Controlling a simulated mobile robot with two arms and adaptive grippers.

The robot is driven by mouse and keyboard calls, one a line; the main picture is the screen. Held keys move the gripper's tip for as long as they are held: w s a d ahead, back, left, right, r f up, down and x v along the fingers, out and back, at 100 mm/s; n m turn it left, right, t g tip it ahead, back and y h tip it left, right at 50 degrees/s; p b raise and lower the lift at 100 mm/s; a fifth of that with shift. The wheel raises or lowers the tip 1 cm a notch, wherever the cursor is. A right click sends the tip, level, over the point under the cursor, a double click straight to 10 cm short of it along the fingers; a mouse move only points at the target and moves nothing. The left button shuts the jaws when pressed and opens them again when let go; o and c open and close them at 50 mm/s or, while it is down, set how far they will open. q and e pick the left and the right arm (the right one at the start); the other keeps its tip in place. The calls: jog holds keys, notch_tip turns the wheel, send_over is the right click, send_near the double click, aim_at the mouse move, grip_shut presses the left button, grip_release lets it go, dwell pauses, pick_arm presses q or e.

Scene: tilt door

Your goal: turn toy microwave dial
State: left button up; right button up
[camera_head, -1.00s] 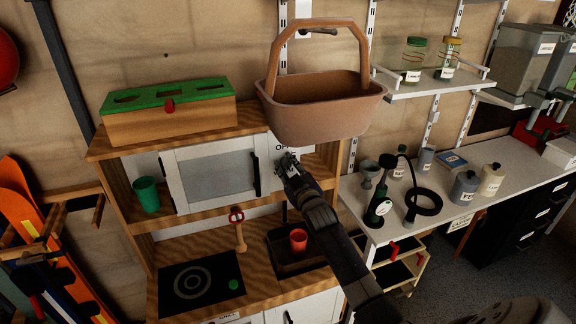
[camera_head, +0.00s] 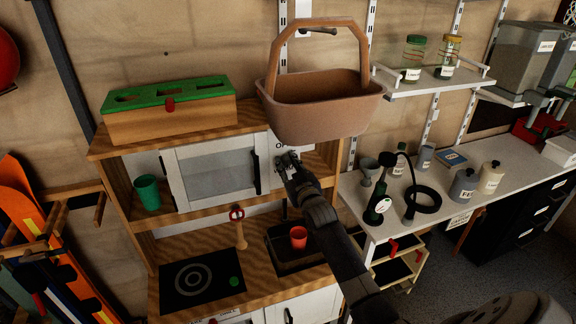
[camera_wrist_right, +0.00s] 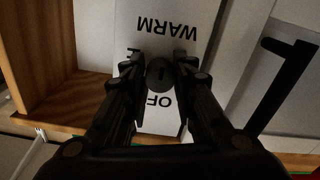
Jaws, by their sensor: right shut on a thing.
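The toy microwave (camera_head: 218,172) is set in the wooden play kitchen, with a white-framed door and a black handle. Its white dial panel (camera_wrist_right: 190,20) carries the words WARM and OFF, partly covered, and appears upside down in the right wrist view. The dark round dial (camera_wrist_right: 161,75) sits between the fingers of my right gripper (camera_wrist_right: 160,72), which is shut on it. In the head view my right gripper (camera_head: 287,162) is at the panel, right of the microwave door, and hides the dial. My left gripper is not in view.
A brown basket (camera_head: 322,110) stands on top of the kitchen, just above my right gripper. A green-topped box (camera_head: 168,112) is beside it. A green cup (camera_head: 147,193) and a red cup (camera_head: 298,237) are lower down. A workbench (camera_head: 445,185) with bottles is at the right.

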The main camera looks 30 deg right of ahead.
jog(key=o, duration=1.1)
jog(key=v, duration=1.2)
jog(key=shift+f, duration=0.1)
